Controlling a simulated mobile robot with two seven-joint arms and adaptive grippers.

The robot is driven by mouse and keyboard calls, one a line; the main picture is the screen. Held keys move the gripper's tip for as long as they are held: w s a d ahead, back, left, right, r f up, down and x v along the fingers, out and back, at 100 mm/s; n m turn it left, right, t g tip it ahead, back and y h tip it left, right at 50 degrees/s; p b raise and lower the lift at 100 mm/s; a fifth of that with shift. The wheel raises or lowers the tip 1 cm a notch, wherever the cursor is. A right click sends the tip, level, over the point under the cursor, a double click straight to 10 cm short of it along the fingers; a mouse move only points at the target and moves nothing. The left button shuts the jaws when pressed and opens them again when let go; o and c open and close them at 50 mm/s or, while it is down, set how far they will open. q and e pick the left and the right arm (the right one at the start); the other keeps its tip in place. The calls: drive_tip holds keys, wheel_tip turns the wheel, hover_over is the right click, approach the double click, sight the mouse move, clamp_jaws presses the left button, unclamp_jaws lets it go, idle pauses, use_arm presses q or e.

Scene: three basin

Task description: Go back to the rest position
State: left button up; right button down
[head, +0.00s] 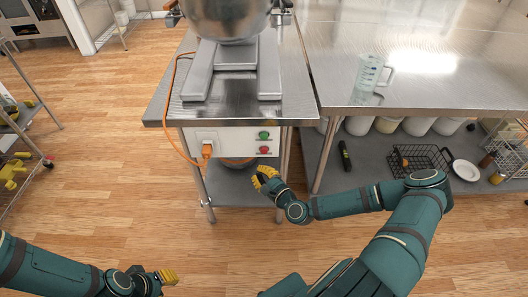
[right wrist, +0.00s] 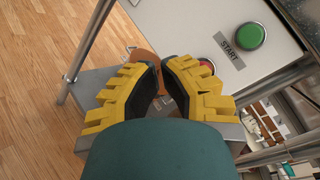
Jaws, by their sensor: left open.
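My right gripper (head: 264,177), with yellow fingers, is in front of the mixer stand's white control panel (head: 234,142), below its buttons. In the right wrist view its fingers (right wrist: 162,70) are close together with a narrow gap and hold nothing that I can see. The green button (right wrist: 251,36) with a START label is at the upper right there. The red button (right wrist: 207,63) is partly hidden behind a finger. In the head view the green button (head: 264,135) sits above the red button (head: 264,150). My left gripper (head: 170,276) is open and empty over the floor at the lower left.
A steel mixing bowl (head: 226,14) stands on the metal stand (head: 302,98). An orange cable (head: 172,100) runs to a plug. A clear measuring jug (head: 369,75) is on the steel table (head: 440,88) at right. Shelves (head: 40,110) edge the left. The wooden floor (head: 110,190) between is clear.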

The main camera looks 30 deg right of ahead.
idle(0.4)
drive_tip(key=s+a+f+n+g+y, duration=0.25)
drive_tip(key=a+n+g, duration=0.2)
drive_tip(key=a, duration=0.35)
drive_tip(key=s+a+f+n+g+y, duration=0.2)
drive_tip(key=a+n+g+y, duration=0.1)
drive_tip(key=a+n, duration=0.4)
drive_tip(key=s+a+n+g+h, duration=0.1)
drive_tip(key=s+a+n+g, duration=0.1)
drive_tip(key=s+n+g, duration=0.2)
drive_tip(key=s+a+r+n+g+h, duration=0.1)
drive_tip(key=s+a+n+g+h, duration=0.1)
drive_tip(key=s+n+g, duration=0.2)
drive_tip(key=shift+s+a+r+n, duration=0.25)
drive_tip(key=shift+s+a+n, duration=0.15)
drive_tip(key=shift+s+n, duration=1.4)
